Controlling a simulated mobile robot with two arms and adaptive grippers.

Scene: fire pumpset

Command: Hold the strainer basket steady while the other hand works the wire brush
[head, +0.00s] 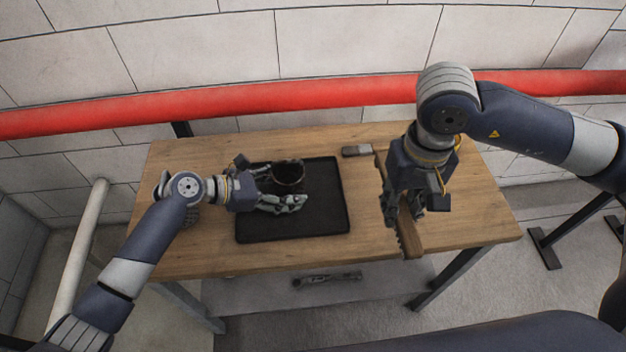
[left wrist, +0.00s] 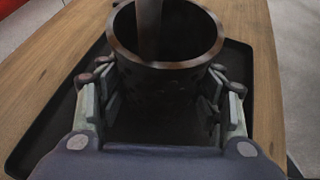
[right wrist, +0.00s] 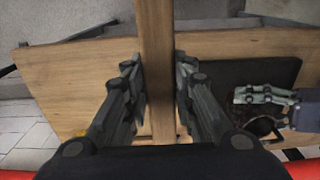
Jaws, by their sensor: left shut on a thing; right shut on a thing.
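The strainer basket (head: 289,170) is a dark, open-topped cylinder standing upright on the black tray (head: 330,222). In the left wrist view it fills the upper middle, with a brownish rim (left wrist: 168,64); a flat strip shows inside its mouth. My left gripper (head: 280,189) is shut on the basket, its fingers on opposite sides of the wall. The wire brush (head: 409,240) has a long wooden handle, and my right gripper (head: 404,208) is shut on it, well to the right of the basket. In the right wrist view the handle (right wrist: 156,45) runs between the fingers; its bristles are hidden there.
The wooden table (head: 200,160) carries the tray. A small grey block (head: 356,150) lies near its back edge. A red pipe (head: 260,97) runs along the wall behind. The table top between tray and brush is clear. A metal item (head: 327,279) lies below the table.

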